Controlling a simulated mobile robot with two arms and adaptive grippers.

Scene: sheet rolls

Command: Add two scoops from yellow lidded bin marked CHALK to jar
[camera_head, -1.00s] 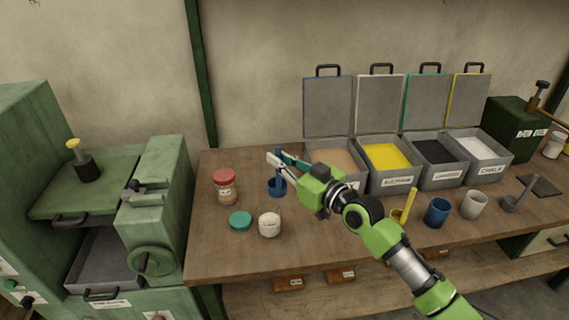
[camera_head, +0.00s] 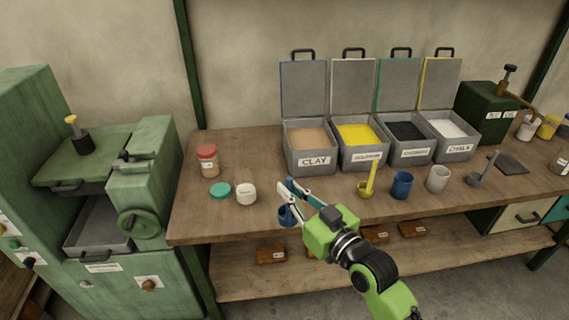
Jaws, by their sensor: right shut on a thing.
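The CHALK bin (camera_head: 461,147) stands at the right end of the row, its yellow-edged lid (camera_head: 440,86) raised and white powder (camera_head: 450,128) inside. A small open whitish jar (camera_head: 246,195) stands at the left of the bench, with a teal lid (camera_head: 220,190) lying beside it. My right gripper (camera_head: 287,189) is shut on the upright handle of a blue scoop (camera_head: 286,216). The scoop's cup hangs near the bench's front edge, right of the jar and apart from it. The inside of the cup cannot be made out. My left gripper is out of view.
Open bins of clay (camera_head: 311,158), yellow powder (camera_head: 360,153) and black powder (camera_head: 408,149) line the back. A yellow scoop (camera_head: 366,188), blue cup (camera_head: 402,186), pale cup (camera_head: 438,179) and grey scoop (camera_head: 475,179) stand in front. A red-lidded jar (camera_head: 208,162) is at left.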

